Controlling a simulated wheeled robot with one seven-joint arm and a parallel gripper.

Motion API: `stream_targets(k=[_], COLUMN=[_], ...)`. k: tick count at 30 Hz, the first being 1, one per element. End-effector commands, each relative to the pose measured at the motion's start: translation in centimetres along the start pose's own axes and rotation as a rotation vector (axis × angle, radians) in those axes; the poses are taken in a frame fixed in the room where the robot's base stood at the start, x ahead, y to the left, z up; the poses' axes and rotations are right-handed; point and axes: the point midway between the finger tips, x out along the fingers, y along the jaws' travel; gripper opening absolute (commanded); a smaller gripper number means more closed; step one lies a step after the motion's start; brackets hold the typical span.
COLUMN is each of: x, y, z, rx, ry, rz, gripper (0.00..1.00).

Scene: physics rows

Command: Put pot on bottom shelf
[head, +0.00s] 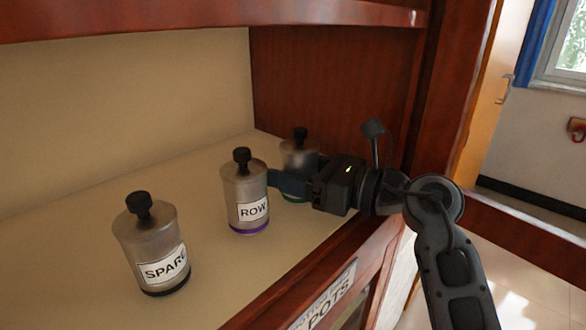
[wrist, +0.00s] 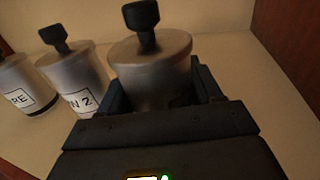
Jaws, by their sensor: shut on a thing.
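A grey pot with a black knobbed lid (head: 299,156) stands at the right end of the shelf surface, its lower part partly hidden by my gripper. My gripper (head: 284,182) reaches in from the right and is shut around this pot. In the wrist view the pot (wrist: 150,75) sits between the two fingers (wrist: 155,98). A green band shows at its base; its label is not visible. Whether its base touches the shelf I cannot tell. The shelf surface (head: 85,245) is pale, with a front-edge sign (head: 327,305) whose readable word is "POTS".
A pot with a purple band labelled "ROW" (head: 245,190) stands just left of the held pot. A pot labelled "SPARE" (head: 150,245) stands further left. A dark red wooden side wall (head: 330,85) is behind, an upper board (head: 200,15) above. The far left surface is clear.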

Motion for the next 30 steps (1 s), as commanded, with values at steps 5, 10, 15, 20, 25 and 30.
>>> stream_targets(k=[5, 10, 15, 20, 25, 30], x=[0.0, 0.0, 0.0, -0.2, -2.7, -5.5], y=[0.0, 0.0, 0.0, 0.0, -0.1, -0.1], z=[-0.2, -0.2, -0.2, 0.1, 0.0, -0.1], rx=[0.0, 0.0, 0.0, 0.0, 0.0, 0.0], ry=[0.0, 0.0, 0.0, 0.0, -0.001, -0.001], rz=[0.0, 0.0, 0.0, -0.001, -0.003, -0.003], gripper=[0.73, 0.89, 0.9, 0.9, 0.9, 0.9])
